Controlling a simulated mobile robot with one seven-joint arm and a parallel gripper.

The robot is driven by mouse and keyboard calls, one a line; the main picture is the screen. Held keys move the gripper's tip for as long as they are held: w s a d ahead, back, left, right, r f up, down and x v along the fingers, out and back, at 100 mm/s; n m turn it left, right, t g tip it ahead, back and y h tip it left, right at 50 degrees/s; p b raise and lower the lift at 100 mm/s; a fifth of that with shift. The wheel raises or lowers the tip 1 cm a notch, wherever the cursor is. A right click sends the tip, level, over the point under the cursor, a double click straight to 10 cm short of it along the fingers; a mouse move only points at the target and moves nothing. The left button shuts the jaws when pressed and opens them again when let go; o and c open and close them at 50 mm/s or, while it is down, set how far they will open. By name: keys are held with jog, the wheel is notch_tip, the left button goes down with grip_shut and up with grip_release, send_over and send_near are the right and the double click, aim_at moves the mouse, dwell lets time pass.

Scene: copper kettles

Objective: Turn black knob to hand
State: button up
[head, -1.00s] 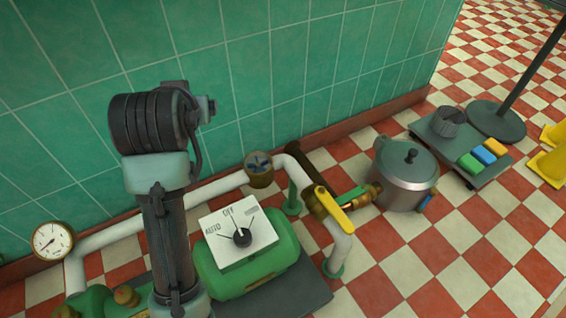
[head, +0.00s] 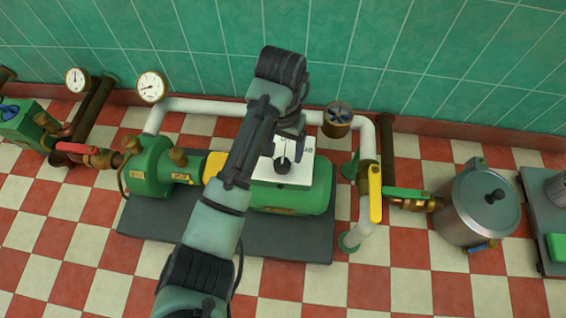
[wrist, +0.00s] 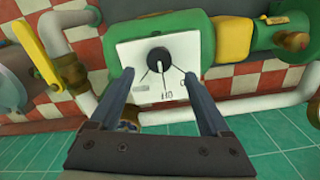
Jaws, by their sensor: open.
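The black knob (head: 282,165) sits on a white dial panel (head: 300,172) on top of the green pump motor (head: 320,190). In the wrist view the knob (wrist: 159,56) is in the upper middle, with several thin black lines fanning from it across the panel (wrist: 135,52). The lettering is partly hidden and too small to read surely now. My gripper (wrist: 159,77) is open and empty. Its two fingers are apart over the panel, to either side of the knob's line, and the knob shows beyond the gap. I cannot tell whether they touch the panel.
A yellow lever (head: 375,192) stands to the right, then a steel pot (head: 477,205). A gauge (head: 151,87) is at left. Checkered floor in front is clear.

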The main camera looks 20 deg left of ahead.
aim_at(282, 163)
notch_tip(282, 163, down, 5)
jog(key=b, duration=0.3)
jog(key=shift+f, duration=0.2)
jog(key=shift+d, duration=0.1)
grip_shut()
jog(key=shift+r, duration=0.1)
